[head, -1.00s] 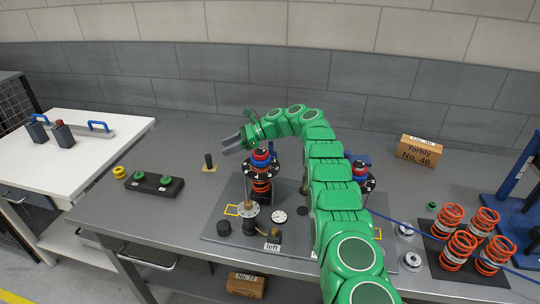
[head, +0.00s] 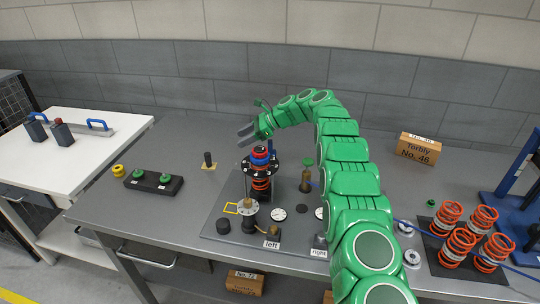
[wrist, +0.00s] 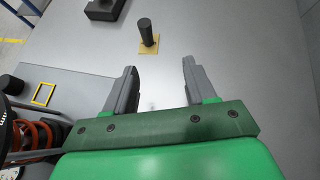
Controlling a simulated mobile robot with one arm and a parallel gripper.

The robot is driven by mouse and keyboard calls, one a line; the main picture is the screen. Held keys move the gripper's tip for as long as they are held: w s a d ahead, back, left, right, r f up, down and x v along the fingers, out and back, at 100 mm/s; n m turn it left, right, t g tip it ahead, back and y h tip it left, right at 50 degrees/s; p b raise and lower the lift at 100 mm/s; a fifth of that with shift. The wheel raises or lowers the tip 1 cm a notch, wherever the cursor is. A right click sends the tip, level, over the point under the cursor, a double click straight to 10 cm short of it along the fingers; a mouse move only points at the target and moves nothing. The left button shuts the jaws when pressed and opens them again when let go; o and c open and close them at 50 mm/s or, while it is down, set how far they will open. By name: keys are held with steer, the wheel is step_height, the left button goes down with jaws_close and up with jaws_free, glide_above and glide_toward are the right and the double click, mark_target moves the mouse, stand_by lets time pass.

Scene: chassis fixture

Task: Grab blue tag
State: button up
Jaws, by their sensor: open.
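I cannot pick out a separate blue tag for certain. Blue shows on the blue and red cap (head: 259,155) on top of the left spring unit (head: 261,184), which stands upright on the fixture plate. My gripper (head: 246,137) is above and slightly left of this cap in the head view, apart from it. In the wrist view my gripper (wrist: 160,66) is open, with nothing between its fingers but bare grey table below. Part of the left unit's orange spring (wrist: 22,135) shows at the left edge there. My arm hides the right spring unit in the head view.
A small black post (head: 208,160) stands on a yellowish base beyond the gripper. Several orange springs (head: 455,245) stand at the right. A blue cable runs right from my arm.

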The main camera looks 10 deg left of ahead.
steer(key=d+r+t, duration=0.1)
steer(key=d, duration=0.2)
steer(key=w+d+h, duration=0.1)
steer(key=d, duration=0.2)
steer(key=d+r+t+h, duration=0.1)
steer(key=d, duration=0.2)
steer(key=shift+w+d+r+t, duration=0.2)
steer(key=shift+d+r+t, duration=0.1)
steer(key=shift+d+r, duration=0.05)
steer(key=w+d+r+t+h, duration=0.2)
steer(key=w+d+t+h, duration=0.7)
steer(key=w+d, duration=1.35)
steer(key=w+d+r+n+t+y, duration=0.1)
steer(key=w+r+n+t, duration=0.35)
steer(key=r, duration=0.45)
steer(key=w+d+r+n+t+y, duration=0.1)
steer(key=w+r+n+t+y, duration=0.15)
steer(key=r+t, duration=0.5)
steer(key=s+a+r+n+g+y, duration=0.3)
steer(key=a+r+n+y, duration=0.3)
steer(key=a+n+y, duration=0.3)
steer(key=n+g, duration=1.9)
steer(key=g, duration=0.2)
glide_above(270, 151)
steer(key=w+d, duration=0.3)
steer(key=d, duration=0.5)
step_height(270, 151, down, 26)
steer(key=shift+x, duration=3.8)
steer(key=shift+w, duration=0.15)
